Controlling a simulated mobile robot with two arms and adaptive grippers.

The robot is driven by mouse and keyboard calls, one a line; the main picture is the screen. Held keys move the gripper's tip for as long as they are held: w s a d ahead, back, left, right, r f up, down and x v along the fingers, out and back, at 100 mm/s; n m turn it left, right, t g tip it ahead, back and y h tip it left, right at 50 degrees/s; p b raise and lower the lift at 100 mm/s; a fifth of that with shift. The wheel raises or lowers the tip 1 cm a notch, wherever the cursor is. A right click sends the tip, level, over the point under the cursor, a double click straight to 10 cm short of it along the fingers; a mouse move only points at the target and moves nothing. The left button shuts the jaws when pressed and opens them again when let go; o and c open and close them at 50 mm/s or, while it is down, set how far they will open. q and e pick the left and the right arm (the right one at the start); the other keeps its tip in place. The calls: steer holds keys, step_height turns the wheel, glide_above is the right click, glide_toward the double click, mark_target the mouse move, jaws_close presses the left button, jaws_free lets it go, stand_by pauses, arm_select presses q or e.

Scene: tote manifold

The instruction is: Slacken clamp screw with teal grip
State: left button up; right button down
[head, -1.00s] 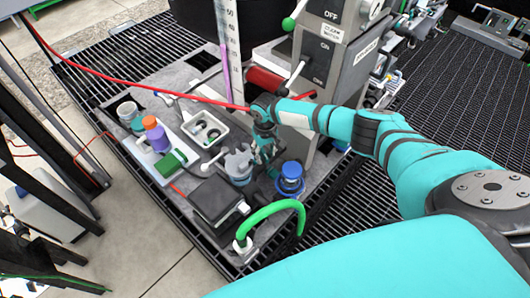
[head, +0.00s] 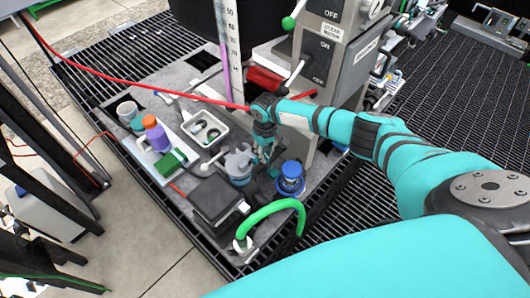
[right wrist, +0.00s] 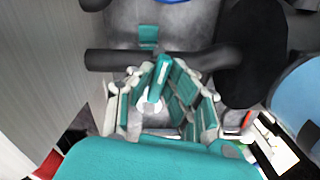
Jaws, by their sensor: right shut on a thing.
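My right gripper (head: 264,153) points down over the grey work surface beside the blue-grey pronged fitting (head: 238,168). In the right wrist view its fingers (right wrist: 163,103) are closed around a slim teal grip (right wrist: 160,76), which stands tilted between them. A dark horizontal bar (right wrist: 115,60) lies just beyond the fingers. The clamp screw's shaft is mostly hidden by the fingers, and the grip is too small to make out clearly in the head view. My left gripper is not in view.
A blue-capped container (head: 290,178) stands close right of the gripper, with a green hose (head: 272,212) in front. A black box (head: 215,200) and a white tray (head: 205,128) lie left. A grey switch cabinet (head: 340,75) rises behind. A red line (head: 150,90) crosses above the surface.

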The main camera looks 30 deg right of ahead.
mark_target(266, 154)
steer(key=n, duration=0.3)
steer(key=c, duration=1.3)
jaws_free()
steer(key=shift+d, duration=0.1)
steer(key=shift+r, duration=0.1)
step_height(266, 154, up, 12)
steer(key=shift+f, duration=0.1)
steer(key=shift+f, duration=0.1)
